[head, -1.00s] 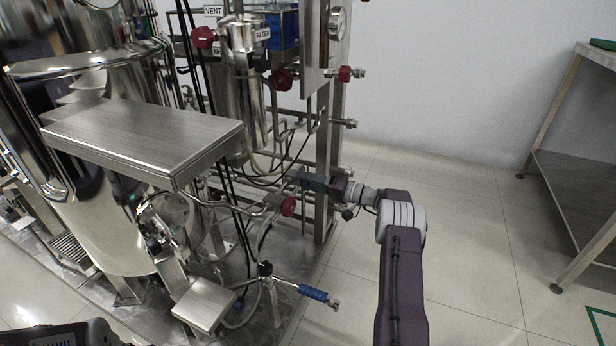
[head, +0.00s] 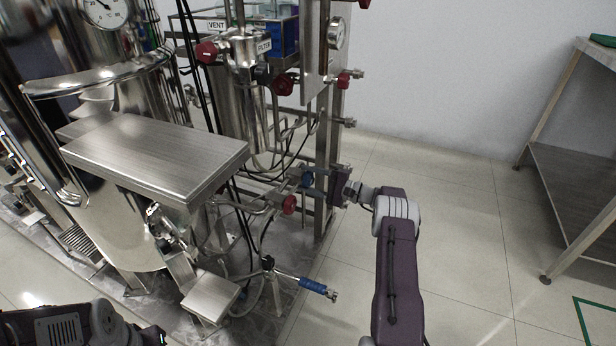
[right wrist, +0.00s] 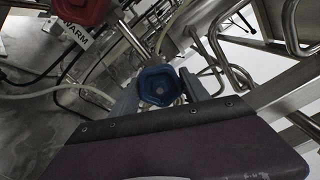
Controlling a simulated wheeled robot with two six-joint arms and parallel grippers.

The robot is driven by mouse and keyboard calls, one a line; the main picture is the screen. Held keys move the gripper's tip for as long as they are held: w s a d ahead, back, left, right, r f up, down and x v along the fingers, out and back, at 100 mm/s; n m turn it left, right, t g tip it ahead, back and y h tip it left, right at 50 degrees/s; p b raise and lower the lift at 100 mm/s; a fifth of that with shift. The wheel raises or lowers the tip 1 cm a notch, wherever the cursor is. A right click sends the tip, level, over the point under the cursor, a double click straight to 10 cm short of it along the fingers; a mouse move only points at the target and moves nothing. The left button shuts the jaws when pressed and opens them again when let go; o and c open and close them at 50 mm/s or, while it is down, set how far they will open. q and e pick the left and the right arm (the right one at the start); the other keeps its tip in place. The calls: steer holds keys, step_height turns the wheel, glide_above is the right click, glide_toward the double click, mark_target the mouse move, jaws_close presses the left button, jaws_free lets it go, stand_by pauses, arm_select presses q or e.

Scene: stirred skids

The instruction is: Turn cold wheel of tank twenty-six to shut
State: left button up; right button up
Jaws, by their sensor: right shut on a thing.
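A blue hand wheel (head: 307,179) sits on the pipework at the right side of the steel tank skid. In the right wrist view the blue wheel (right wrist: 158,87) shows face-on between the two fingers. No label for it is readable. My right gripper (head: 311,183) reaches in from the right and is shut on the blue wheel, one finger on each side of it. The tank number is not readable. My left gripper is out of view; only part of my left arm shows at the bottom left.
A red wheel (head: 289,204) is just below and left of the blue one. The right wrist view shows a red wheel (right wrist: 84,10) by a WARM label (right wrist: 76,35). A blue-handled valve (head: 313,287) juts out low. Floor at right is clear, up to a steel table (head: 577,165).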

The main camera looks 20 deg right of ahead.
steer(key=m+p, duration=0.1)
steer(key=m, duration=0.5)
steer(key=shift+m, duration=0.3)
steer(key=m, duration=0.3)
steer(key=shift+f+p, duration=0.1)
steer(key=shift+p, duration=0.3)
steer(key=shift+m, duration=1.8)
steer(key=o, duration=1.4)
steer(key=shift+c, duration=0.2)
